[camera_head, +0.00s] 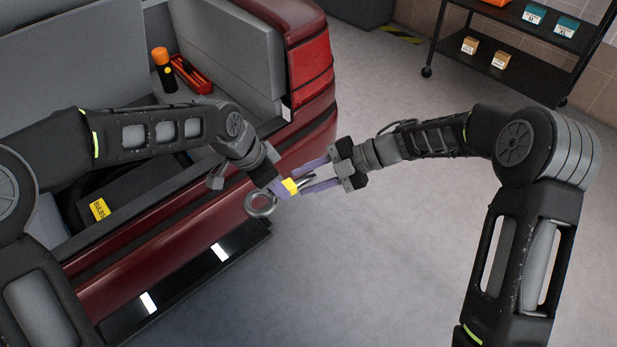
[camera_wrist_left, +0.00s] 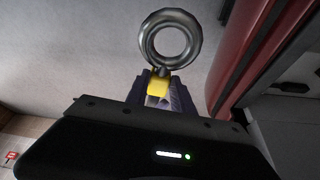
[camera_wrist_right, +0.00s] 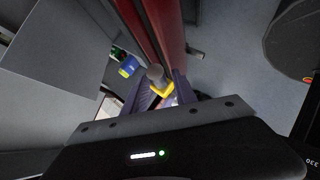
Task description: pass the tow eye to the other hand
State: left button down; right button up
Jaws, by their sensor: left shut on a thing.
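The tow eye is a grey metal ring (camera_head: 261,204) on a shank with a yellow part (camera_head: 290,186) near its middle. My left gripper (camera_head: 280,188) is shut on it; in the left wrist view the ring (camera_wrist_left: 170,40) stands out beyond the fingers, yellow part (camera_wrist_left: 158,83) between them. My right gripper (camera_head: 307,177) is open, its purple fingers pointing left toward the tow eye.
The red car's open boot (camera_head: 230,60) is at left, holding an orange-black torch (camera_head: 164,70), a red tray (camera_head: 193,75) and a dark box with a yellow label (camera_head: 99,208). A black shelf cart (camera_head: 510,70) stands back right. Open floor lies below the grippers.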

grip_shut()
dwell(1.0)
pick_arm(q)
jog(key=c, duration=1)
grip_release()
pick_arm(e)
jog(key=shift+r, duration=0.1)
pick_arm(q)
jog(key=shift+r, duration=0.15)
jog(key=v, duration=1.1)
jog(key=shift+a+r, duration=0.2)
jog(key=shift+r, duration=0.15)
